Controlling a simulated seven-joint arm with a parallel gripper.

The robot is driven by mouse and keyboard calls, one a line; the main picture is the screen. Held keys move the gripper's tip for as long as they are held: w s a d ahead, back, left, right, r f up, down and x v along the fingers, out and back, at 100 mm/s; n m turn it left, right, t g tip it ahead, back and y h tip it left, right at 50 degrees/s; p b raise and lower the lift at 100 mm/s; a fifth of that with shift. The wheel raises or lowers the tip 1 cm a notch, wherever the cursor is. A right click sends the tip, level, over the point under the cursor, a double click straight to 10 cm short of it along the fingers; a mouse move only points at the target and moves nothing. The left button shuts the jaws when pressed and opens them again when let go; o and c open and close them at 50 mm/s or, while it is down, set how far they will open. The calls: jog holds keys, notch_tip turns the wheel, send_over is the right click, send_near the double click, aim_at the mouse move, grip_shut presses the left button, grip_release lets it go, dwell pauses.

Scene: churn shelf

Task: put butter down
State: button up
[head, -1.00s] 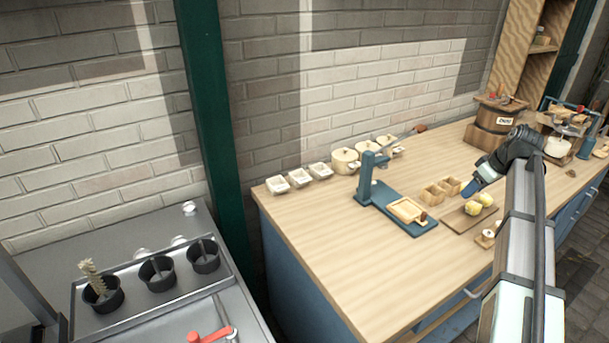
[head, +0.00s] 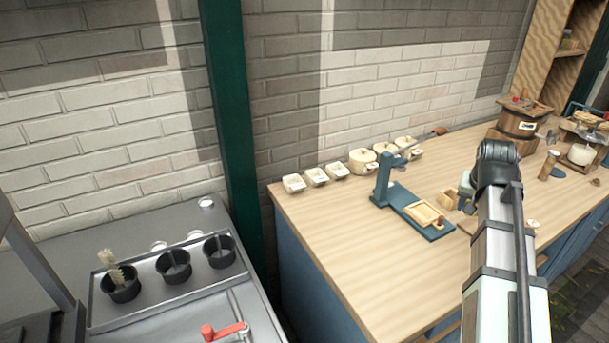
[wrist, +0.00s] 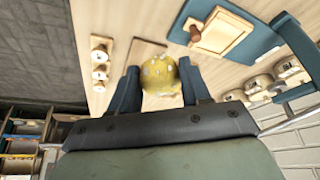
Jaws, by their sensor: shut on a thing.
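The butter is a mottled yellow lump (wrist: 160,76) between my gripper's dark blue fingers (wrist: 160,90) in the wrist view. My gripper is shut on it. The lump hides what is directly behind it. A brown board (wrist: 141,52) shows beyond the fingers. The blue press with its wooden mould (wrist: 222,33) is close by, to the right. In the head view my arm hides the butter and most of the gripper. The press (head: 443,233) stands just left of the gripper there.
White dishes (head: 293,183) and round lidded pots (head: 361,160) line the wall side of the wooden counter (head: 345,265). A small wooden box (head: 446,200) sits by the press. A wooden churn (head: 517,125) stands farther back. The front left counter is clear.

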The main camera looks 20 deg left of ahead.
jog(key=s+a+n+g+y, duration=0.1)
jog(key=s+a+n, duration=0.4)
jog(key=a, duration=2.1)
jog(key=s+a+n+g+y, duration=0.1)
jog(key=s+a+n+g, duration=0.3)
jog(key=a+n, duration=1)
jog(key=s+a+n+g+y, duration=0.2)
jog(key=s+a+n, duration=0.4)
jog(key=a, duration=3.3)
jog(key=shift+s+a+n+g, duration=0.2)
jog(key=shift+s+n+g, duration=0.15)
jog(key=shift+n, duration=1.95)
jog(key=shift+f, duration=5.05)
jog(key=shift+f, duration=0.15)
